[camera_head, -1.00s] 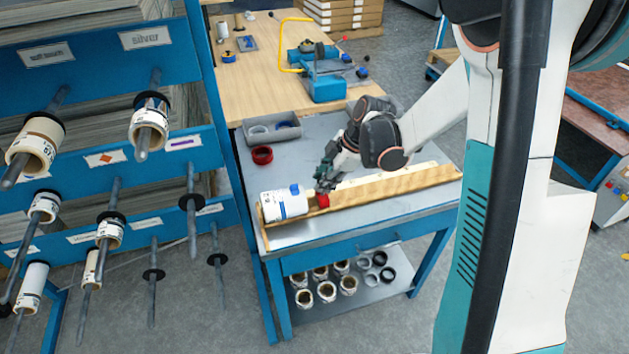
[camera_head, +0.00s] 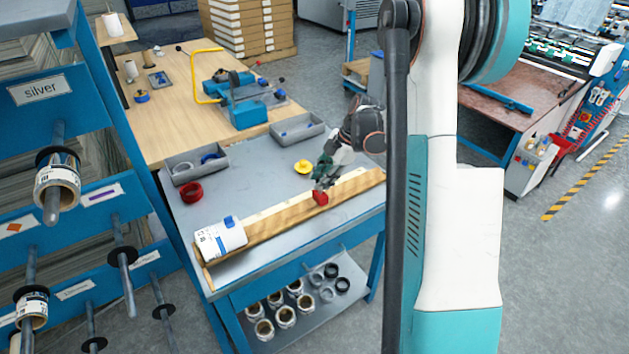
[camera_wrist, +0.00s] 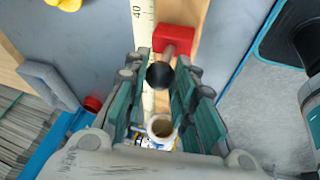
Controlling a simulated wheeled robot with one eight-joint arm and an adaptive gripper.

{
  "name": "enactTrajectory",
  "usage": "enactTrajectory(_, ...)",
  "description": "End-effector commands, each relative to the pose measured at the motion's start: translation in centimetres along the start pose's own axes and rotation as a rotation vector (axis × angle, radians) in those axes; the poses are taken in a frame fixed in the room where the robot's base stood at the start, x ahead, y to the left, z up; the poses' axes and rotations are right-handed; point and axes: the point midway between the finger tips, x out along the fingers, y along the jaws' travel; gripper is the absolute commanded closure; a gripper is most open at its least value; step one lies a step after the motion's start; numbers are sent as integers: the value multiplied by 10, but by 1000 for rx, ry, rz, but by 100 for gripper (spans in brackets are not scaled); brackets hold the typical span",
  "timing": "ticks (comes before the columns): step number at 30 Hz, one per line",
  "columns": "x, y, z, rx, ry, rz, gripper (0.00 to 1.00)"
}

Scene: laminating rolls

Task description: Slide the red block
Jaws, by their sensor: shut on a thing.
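The red block (camera_head: 320,198) sits on the wooden measuring trough (camera_head: 270,219), apart from the white roll (camera_head: 219,241) at the trough's left end. In the wrist view the red block (camera_wrist: 178,41) has a rod with a dark round knob (camera_wrist: 160,75) that reaches between my fingers. My gripper (camera_head: 323,183) is low over the trough at the block. In the wrist view my gripper (camera_wrist: 163,92) has its green-padded fingers on both sides of the knob, shut on the block's handle. The roll's open end (camera_wrist: 161,126) shows beyond the fingers.
A ruler strip (camera_wrist: 144,40) runs along the trough. Behind it on the grey bench are a red ring (camera_head: 191,192), a yellow object (camera_head: 303,166) and grey trays (camera_head: 297,131). A blue rack (camera_head: 112,130) with rolls on rods stands at the left. Cores lie on the lower shelf (camera_head: 330,305).

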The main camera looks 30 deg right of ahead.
Motion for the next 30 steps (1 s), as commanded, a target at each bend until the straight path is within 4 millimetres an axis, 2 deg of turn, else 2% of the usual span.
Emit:
enactTrajectory(9,0,0,1,0,-1,0,100)
enactTrajectory(10,0,0,1,0,-1,0,71)
enactTrajectory(12,0,0,1,0,-1,0,55)
enactTrajectory(23,-1,0,0,0,0,0,54)
enactTrajectory(26,-8,0,1,1,0,0,54)
enactTrajectory(30,-30,0,1,2,0,0,54)
